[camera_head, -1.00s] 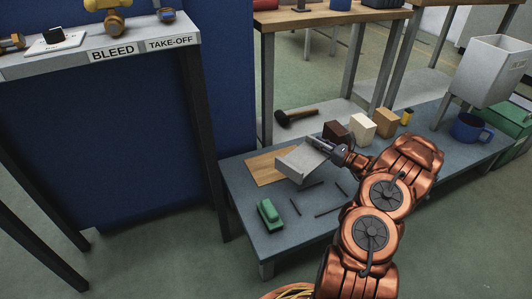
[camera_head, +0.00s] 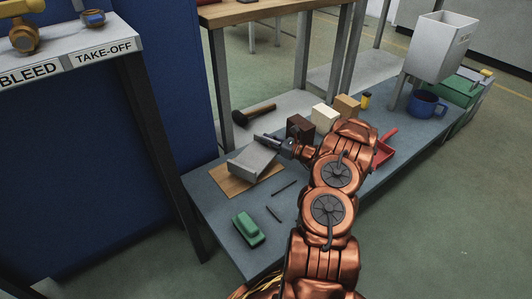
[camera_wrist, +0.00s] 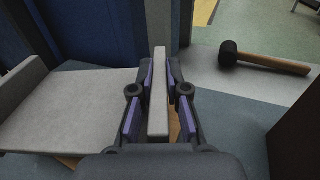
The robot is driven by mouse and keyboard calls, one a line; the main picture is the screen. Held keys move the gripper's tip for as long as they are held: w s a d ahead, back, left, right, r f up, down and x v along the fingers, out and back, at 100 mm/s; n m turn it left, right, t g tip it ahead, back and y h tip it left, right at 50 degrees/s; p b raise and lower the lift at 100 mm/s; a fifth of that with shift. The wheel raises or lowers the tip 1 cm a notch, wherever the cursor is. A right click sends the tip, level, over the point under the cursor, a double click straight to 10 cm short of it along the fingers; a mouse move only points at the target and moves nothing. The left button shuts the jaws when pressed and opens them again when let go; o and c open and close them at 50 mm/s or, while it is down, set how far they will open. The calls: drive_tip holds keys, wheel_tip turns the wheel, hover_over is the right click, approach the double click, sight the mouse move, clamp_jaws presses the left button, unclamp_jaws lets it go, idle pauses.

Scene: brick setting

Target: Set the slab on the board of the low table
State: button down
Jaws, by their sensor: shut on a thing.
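The slab (camera_head: 254,159) is a light grey piece with a flat plate and raised side walls. My gripper (camera_head: 266,140) is shut on its far wall. In the wrist view the slab's plate (camera_wrist: 75,105) lies left of my gripper (camera_wrist: 159,85), with one wall upright between the purple-padded fingers. The wooden board (camera_head: 226,184) lies on the low table (camera_head: 215,205), directly under the slab. The slab covers much of the board; wood shows along its near and left edges. I cannot tell whether the slab touches the board.
A green block-like object (camera_head: 248,229) and dark thin rods (camera_head: 284,187) lie in front of the board. Dark brown (camera_head: 300,127), cream (camera_head: 324,117) and tan blocks (camera_head: 347,107) stand behind my arm. A black-headed mallet (camera_head: 253,114) lies behind. A red dustpan-like object (camera_head: 385,150) is right.

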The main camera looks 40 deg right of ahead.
sight(268, 148)
drive_tip(key=shift+f+b, duration=0.85)
drive_tip(key=shift+f, duration=1.4)
drive_tip(key=shift+d+r, duration=0.1)
drive_tip(key=c, duration=1.6)
unclamp_jaws()
drive_tip(key=shift+s+f, duration=0.1)
drive_tip(key=shift+f, duration=0.1)
drive_tip(key=o, duration=0.4)
drive_tip(key=shift+r, duration=0.15)
